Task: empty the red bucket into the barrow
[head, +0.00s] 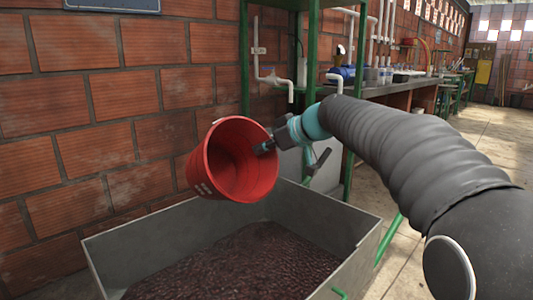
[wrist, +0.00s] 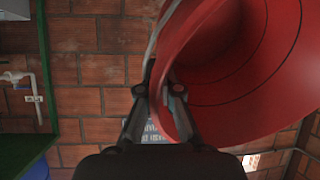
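The red bucket (head: 230,160) hangs in the air above the back of the barrow, tipped on its side with its mouth toward the head camera and to the right. The inside that shows looks bare. My gripper (head: 266,147) is shut on the bucket's rim at the right side of the mouth. In the wrist view the fingers (wrist: 158,95) pinch the bucket wall, and the red inside (wrist: 240,70) fills the upper right. The grey barrow (head: 361,257) is an open box below, holding a broad heap of dark red cherries (head: 250,262).
A brick wall (head: 110,120) stands close behind the bucket and barrow. A green frame (head: 313,60) rises behind my gripper, with white pipes (head: 270,75) on the wall. A long counter (head: 400,85) runs back at the right beside open floor (head: 480,140).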

